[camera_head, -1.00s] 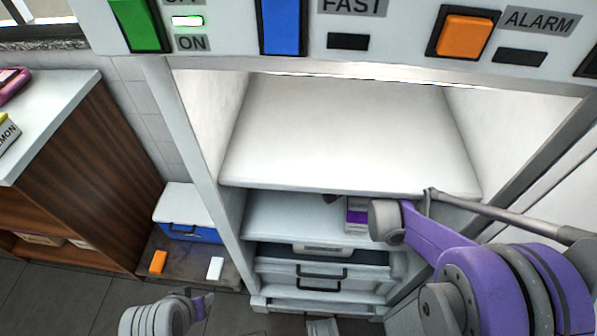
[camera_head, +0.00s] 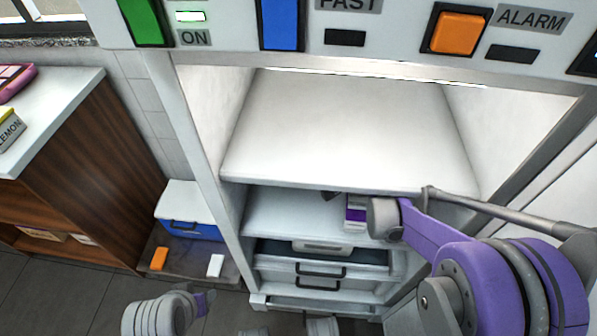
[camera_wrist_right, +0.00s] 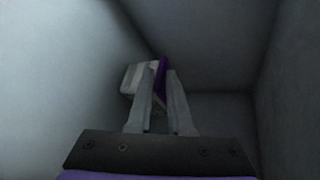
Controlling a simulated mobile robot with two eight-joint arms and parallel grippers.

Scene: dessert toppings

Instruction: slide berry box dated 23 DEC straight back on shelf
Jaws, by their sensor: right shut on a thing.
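A small white and purple box (camera_head: 355,216) stands on the shelf (camera_head: 290,216) below the large upper shelf, toward its right side. My right arm partly covers it in the head view, and no date can be read on it. In the right wrist view the box (camera_wrist_right: 137,78) is at the fingertips of my right gripper (camera_wrist_right: 160,76). The fingers are close together on it, and its purple face shows beside and behind them. My left gripper (camera_head: 205,302) is low in the head view, away from the shelf, and its fingers are too unclear to judge.
The empty upper shelf (camera_head: 330,130) is directly above. Handled drawers (camera_head: 320,284) are below. The cabinet's side walls stand close in the wrist view. A blue and white cooler (camera_head: 190,212) and a wooden counter unit (camera_head: 95,170) are at left.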

